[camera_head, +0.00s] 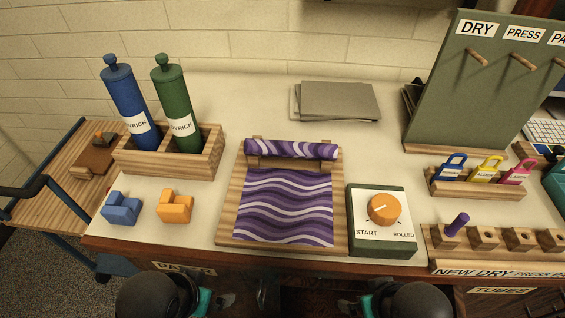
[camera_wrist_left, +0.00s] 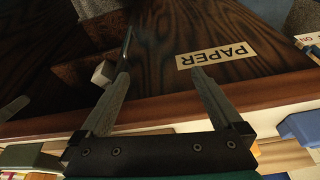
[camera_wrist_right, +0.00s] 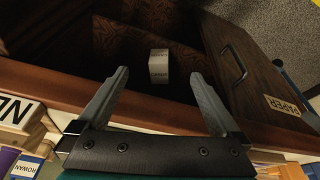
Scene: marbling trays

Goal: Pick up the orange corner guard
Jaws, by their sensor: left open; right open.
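The orange corner guard (camera_head: 174,206) is a small stepped block. It sits on the pale tabletop at the front left, to the right of a similar blue corner guard (camera_head: 122,208). My left gripper (camera_wrist_left: 160,72) is open and empty. In the left wrist view it is by the front of the table, near the drawer labelled PAPER. My right gripper (camera_wrist_right: 158,72) is also open and empty, over a dark open space below the table edge. In the head view both arms are low at the front edge, and their fingers are hard to make out. Neither gripper touches a guard.
A wooden rack (camera_head: 170,164) with blue and green tubes stands behind the guards. A wooden board (camera_head: 228,217) with purple patterned paper lies to their right. A green dial box (camera_head: 384,247) and a peg rack (camera_head: 440,240) stand further right. Grey sheets (camera_head: 336,101) lie at the back.

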